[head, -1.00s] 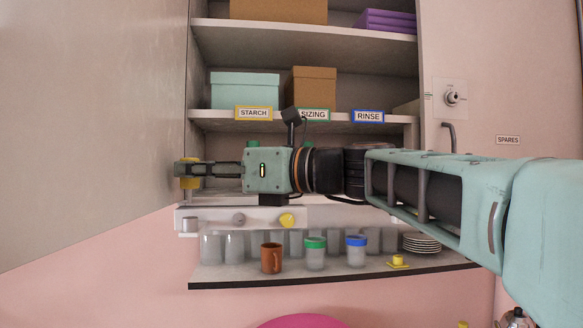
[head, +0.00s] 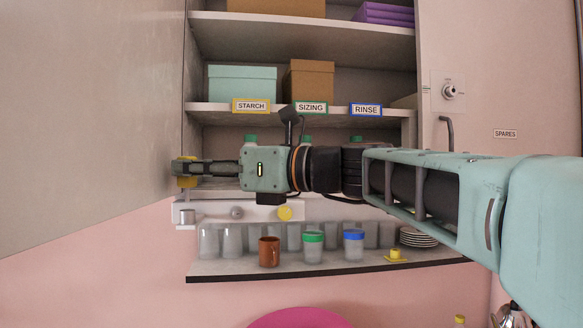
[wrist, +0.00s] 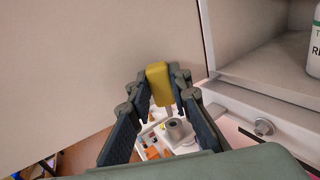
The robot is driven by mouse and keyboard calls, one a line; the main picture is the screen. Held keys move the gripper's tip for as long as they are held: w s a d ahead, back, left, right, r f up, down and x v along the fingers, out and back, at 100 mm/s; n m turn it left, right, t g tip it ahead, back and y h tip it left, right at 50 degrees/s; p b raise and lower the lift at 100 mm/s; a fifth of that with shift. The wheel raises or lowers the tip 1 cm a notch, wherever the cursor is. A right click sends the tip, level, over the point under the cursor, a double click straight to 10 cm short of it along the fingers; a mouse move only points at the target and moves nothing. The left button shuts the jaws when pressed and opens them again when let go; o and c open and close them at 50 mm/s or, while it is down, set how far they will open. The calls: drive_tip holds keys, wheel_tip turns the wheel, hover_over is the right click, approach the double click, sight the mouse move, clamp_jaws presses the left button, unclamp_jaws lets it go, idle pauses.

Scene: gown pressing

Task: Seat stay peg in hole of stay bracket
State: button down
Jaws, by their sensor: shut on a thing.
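My gripper (head: 182,168) is shut on the yellow stay peg (wrist: 159,85), at the left front of the cabinet beside the large grey door panel. In the wrist view the yellow block sits between the fingertips, with a thin pale pin under it. The stay bracket (wrist: 178,129) is a grey cylinder with a dark hole in its top, apart from and below the peg. In the head view the bracket (head: 187,215) stands at the left end of the white rail, below my gripper. The fingers hide part of the peg there.
The door panel (head: 90,110) stands close to the left of my gripper. Cabinet shelves (head: 300,107) with boxes lie behind it. The white rail (head: 255,210) carries a grey knob and a yellow disc. A lower shelf holds glasses, a brown mug, lidded jars and plates.

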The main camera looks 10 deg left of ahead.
sight(193, 186)
drive_tip(key=shift+f, duration=0.15)
drive_tip(key=shift+f+b, duration=0.9)
drive_tip(key=shift+f, duration=0.45)
drive_tip(key=shift+f, duration=0.15)
idle(0.9)
drive_tip(key=shift+f, duration=0.15)
drive_tip(key=c, duration=1.7)
unclamp_jaws()
